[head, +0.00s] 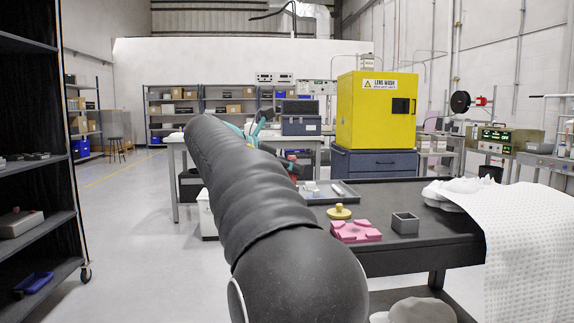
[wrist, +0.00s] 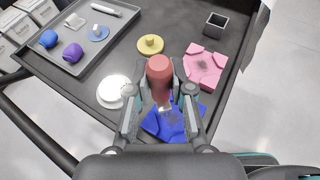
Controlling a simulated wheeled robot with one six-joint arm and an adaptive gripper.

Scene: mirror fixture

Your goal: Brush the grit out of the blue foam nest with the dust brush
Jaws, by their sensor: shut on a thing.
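My gripper (wrist: 160,97) is shut on the dust brush (wrist: 159,70), whose rounded red handle points up between the fingers in the wrist view. The pale lower end of the brush is over the blue foam nest (wrist: 188,123); I cannot tell whether it touches. The nest lies on the dark table, partly hidden by the brush and fingers. In the head view my arm hides the blue nest.
A grey tray (wrist: 84,58) holds several small parts. A white cloth (head: 525,235) covers the table's right end.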

